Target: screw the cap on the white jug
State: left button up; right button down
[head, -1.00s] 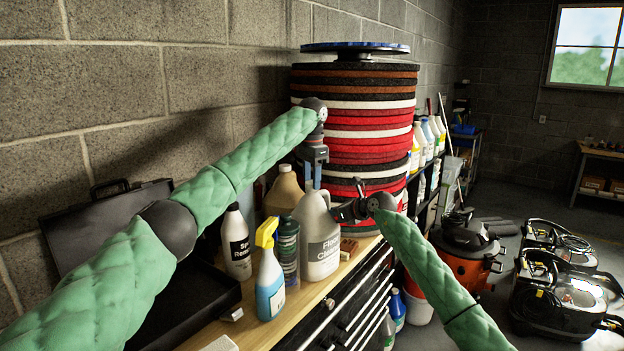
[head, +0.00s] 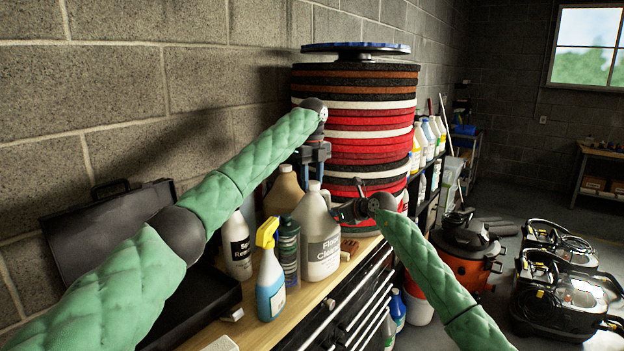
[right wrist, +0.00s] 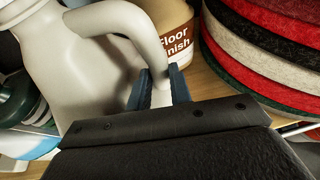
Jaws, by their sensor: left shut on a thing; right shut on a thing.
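The white jug (head: 318,250), labelled as a floor cleaner, stands upright on the wooden bench top. Its body and handle also show in the right wrist view (right wrist: 95,60). My right gripper (head: 342,212) is shut on the jug's handle from the right; its blue fingers (right wrist: 160,90) sit on either side of the handle. My left gripper (head: 314,172) points down over the jug's neck, shut on the pale cap (head: 314,186) at the mouth. The fingers partly hide the cap, and I cannot tell how far it is threaded.
A tan jug (head: 284,192), a dark green bottle (head: 288,250), a blue spray bottle (head: 269,280) and a grey bottle (head: 237,248) crowd the left side. A tall stack of pads (head: 355,130) stands behind.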

pick_arm(q)
jog(key=m, duration=0.5)
jog(key=shift+m, duration=0.4)
jog(key=m, duration=0.6)
jog(key=shift+d, duration=0.15)
jog(key=o, duration=0.9)
jog(key=shift+o, duration=0.2)
jog(key=shift+r, duration=2.2)
jog(key=shift+w+r, duration=0.1)
jog(key=shift+c, duration=0.4)
